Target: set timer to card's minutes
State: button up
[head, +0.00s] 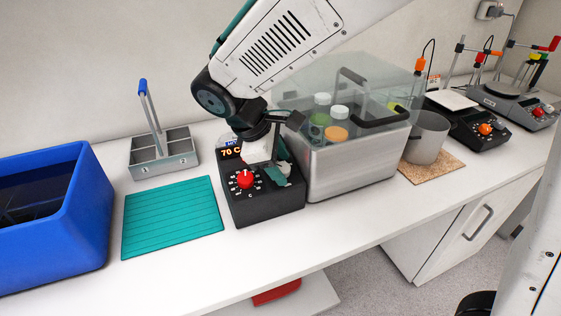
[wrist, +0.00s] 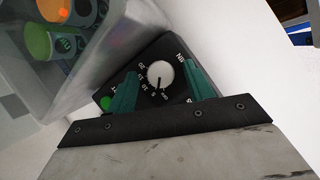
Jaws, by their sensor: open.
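In the wrist view, the timer dial has a round white knob (wrist: 161,72) on a dark face with white numbers and the letters MIN. A dark pointer line on the knob points down the picture; the number it marks is too small to read surely. My gripper (wrist: 162,80) is open, with one teal finger on each side of the knob; I cannot tell whether they touch it. In the head view, my gripper (head: 276,174) is over the right part of a black control box (head: 262,208), hiding the white knob. I cannot make out the card's minutes.
The box also has a red knob (head: 246,180) and a display (head: 231,152) reading 70 C. A steel bath (head: 350,170) with a clear cover and bottles stands close on the right. A teal mat (head: 172,216), grey caddy (head: 168,168) and blue bin (head: 60,240) are left.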

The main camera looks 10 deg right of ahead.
jog(key=shift+d+f, duration=0.1)
jog(key=shift+d, duration=0.05)
jog(key=c, duration=1)
jog(key=shift+o, duration=0.2)
jog(key=shift+m, duration=0.4)
jog(key=m+g, duration=0.1)
jog(key=m, duration=0.2)
jog(key=shift+w+g+y, duration=0.15)
jog(key=shift+g+y, duration=0.25)
jog(key=shift+w+m+g+y, duration=0.1)
jog(key=shift+m+g+y, duration=0.45)
jog(key=shift+m, duration=1.05)
